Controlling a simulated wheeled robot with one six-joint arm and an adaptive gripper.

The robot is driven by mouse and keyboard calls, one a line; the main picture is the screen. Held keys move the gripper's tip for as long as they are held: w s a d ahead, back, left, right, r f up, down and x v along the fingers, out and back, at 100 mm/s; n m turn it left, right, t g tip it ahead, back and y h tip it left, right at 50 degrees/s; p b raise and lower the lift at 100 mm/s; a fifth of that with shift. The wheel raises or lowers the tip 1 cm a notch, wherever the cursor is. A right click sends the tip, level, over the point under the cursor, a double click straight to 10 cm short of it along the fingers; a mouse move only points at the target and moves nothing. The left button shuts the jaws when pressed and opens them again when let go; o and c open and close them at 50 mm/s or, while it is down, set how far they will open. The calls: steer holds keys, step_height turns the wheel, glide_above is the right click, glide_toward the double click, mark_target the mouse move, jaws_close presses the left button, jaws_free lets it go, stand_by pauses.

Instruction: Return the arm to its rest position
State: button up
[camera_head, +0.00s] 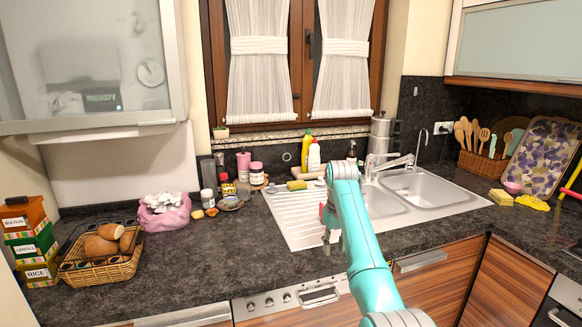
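My teal arm (358,240) rises from the bottom edge of the head view, right of centre, and reaches up over the counter in front of the sink. Its top end bends beside the drainboard (290,215). My gripper (332,243) shows as a small grey part hanging on the left side of the arm, over the drainboard's front area. It is partly hidden by the arm and too small to tell whether its fingers are open or shut. No held object can be made out.
The dark counter (215,255) is clear left of the arm. A bread basket (100,262), a pink bag (165,212) and several jars stand farther left and back. The faucet (390,163) and sink basin (420,187) lie right of the arm. A utensil basket (482,164) stands at the right.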

steer(key=s+d+f+t, duration=0.1)
steer(key=s+f+t, duration=0.15)
steer(key=f, duration=1.15)
steer(key=s+d+f+t, duration=0.1)
steer(key=s+f, duration=0.3)
steer(key=f, duration=1)
steer(key=s+d+f+m+t, duration=0.1)
steer(key=s+f+t, duration=0.1)
steer(key=s+f, duration=0.7)
steer(key=s+d+f+m+t, duration=0.1)
steer(key=s+f, duration=0.5)
steer(key=s, duration=0.7)
steer(key=s+d+r+t, duration=0.1)
steer(key=s+r+t, duration=0.15)
steer(key=s, duration=0.95)
steer(key=s+d+r+t, duration=0.15)
steer(key=s+r, duration=0.25)
steer(key=s, duration=0.9)
steer(key=s+r+t, duration=0.2)
steer(key=s+r, duration=0.6)
steer(key=r, duration=0.3)
steer(key=s+r+m+t, duration=0.1)
steer(key=s+r, duration=0.6)
steer(key=r, duration=0.4)
steer(key=shift+s+a+r+t, duration=0.25)
steer(key=shift+s+r+t, duration=0.1)
